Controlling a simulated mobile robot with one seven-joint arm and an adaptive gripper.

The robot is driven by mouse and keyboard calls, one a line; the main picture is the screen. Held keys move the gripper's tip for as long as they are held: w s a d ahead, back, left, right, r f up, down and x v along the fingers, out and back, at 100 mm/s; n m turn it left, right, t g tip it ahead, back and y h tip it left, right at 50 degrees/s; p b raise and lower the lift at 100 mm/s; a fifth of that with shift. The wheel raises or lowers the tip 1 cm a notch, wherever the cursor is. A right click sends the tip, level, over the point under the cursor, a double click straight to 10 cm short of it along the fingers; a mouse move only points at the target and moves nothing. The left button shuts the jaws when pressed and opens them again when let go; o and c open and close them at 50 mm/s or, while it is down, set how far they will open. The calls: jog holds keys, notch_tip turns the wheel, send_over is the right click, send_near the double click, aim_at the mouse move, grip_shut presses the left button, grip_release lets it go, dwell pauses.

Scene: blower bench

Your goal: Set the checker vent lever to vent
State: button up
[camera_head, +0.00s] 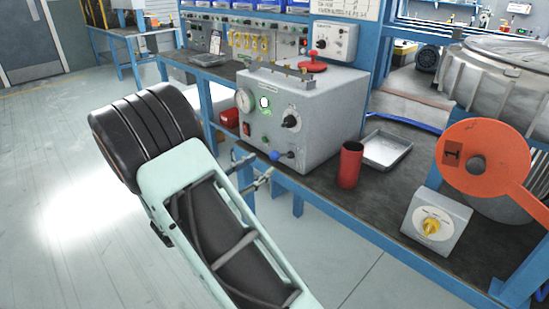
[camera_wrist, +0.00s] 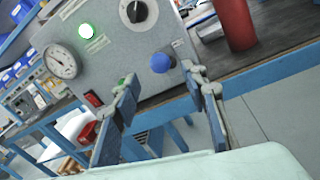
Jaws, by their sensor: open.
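The checker is a grey box (camera_head: 318,125) on the bench, with a gauge, a lit green light, a black knob and a red switch on its front. A blue ball-ended lever (camera_head: 275,155) is low on that front; I take it as the vent lever. In the wrist view the blue ball (camera_wrist: 161,62) is just beyond and between my fingertips, and its shaft and any markings are unclear. My gripper (camera_head: 259,168) is open and empty, in front of the panel's lower edge. Its two fingers also show in the wrist view (camera_wrist: 160,84), apart from the ball.
A red cylinder (camera_head: 350,165) and a metal tray (camera_head: 386,149) stand right of the checker. A box with a yellow knob (camera_head: 431,227) and an orange disc (camera_head: 482,158) are farther right. The blue bench edge (camera_head: 370,238) runs below. The floor at left is clear.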

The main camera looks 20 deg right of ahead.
aim_at(274, 156)
jog(key=b+x, duration=0.1)
jog(key=x, duration=0.6)
jog(key=shift+w+d, duration=0.2)
jog(key=shift+d, duration=0.05)
jog(key=shift+c, duration=0.4)
grip_shut()
